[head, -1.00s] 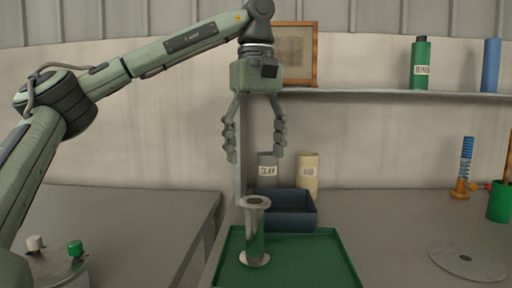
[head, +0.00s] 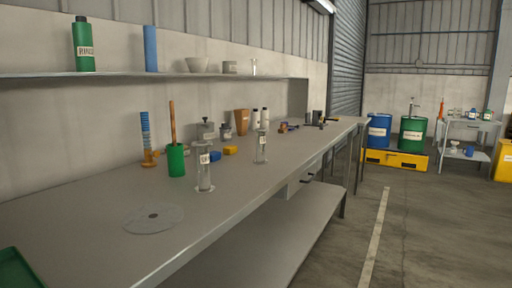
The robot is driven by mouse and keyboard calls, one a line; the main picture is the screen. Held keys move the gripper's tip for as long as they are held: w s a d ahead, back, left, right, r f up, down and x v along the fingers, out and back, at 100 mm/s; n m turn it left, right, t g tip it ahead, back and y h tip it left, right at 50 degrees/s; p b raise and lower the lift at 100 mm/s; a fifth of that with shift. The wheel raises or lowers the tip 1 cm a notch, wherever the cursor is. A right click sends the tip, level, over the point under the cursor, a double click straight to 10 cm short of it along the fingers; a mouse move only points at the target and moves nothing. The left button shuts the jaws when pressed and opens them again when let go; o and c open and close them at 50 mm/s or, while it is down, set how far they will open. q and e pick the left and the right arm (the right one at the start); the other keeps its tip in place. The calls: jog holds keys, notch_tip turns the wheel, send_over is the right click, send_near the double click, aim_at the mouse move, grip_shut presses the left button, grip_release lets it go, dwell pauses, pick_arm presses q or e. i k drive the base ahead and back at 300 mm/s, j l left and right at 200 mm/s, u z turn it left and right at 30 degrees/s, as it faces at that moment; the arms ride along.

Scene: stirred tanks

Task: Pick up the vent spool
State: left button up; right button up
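The flanged metal spool that stood on the green tray is outside the head view now. Only a corner of the green tray (head: 18,268) shows at the lower left. Neither of my grippers is in view, so I cannot see what they hold.
A long grey bench (head: 100,220) runs away to the right, with a flat grey disc (head: 154,218), a green pot (head: 176,160) and a labelled clear cylinder (head: 205,170) on it. A shelf (head: 170,75) runs above. Open floor (head: 420,230) lies right; drums stand on a yellow pallet (head: 395,159).

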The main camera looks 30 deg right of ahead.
aim_at(260, 159)
jog(key=i+l, duration=0.2)
jog(key=l, duration=0.2)
jog(key=i+l+u, duration=0.1)
jog(key=l, duration=0.25)
jog(key=i+l, duration=0.2)
jog(key=l, duration=0.2)
jog(key=i+l+u, duration=0.1)
jog(key=l, duration=0.3)
jog(key=i+l, duration=0.25)
jog(key=l, duration=0.15)
jog(key=i+l+u, duration=0.1)
jog(key=l, duration=0.3)
jog(key=i+l, duration=0.15)
jog(key=l, duration=0.25)
jog(key=i+l+u, duration=0.1)
jog(key=l, duration=0.3)
jog(key=i, duration=0.05)
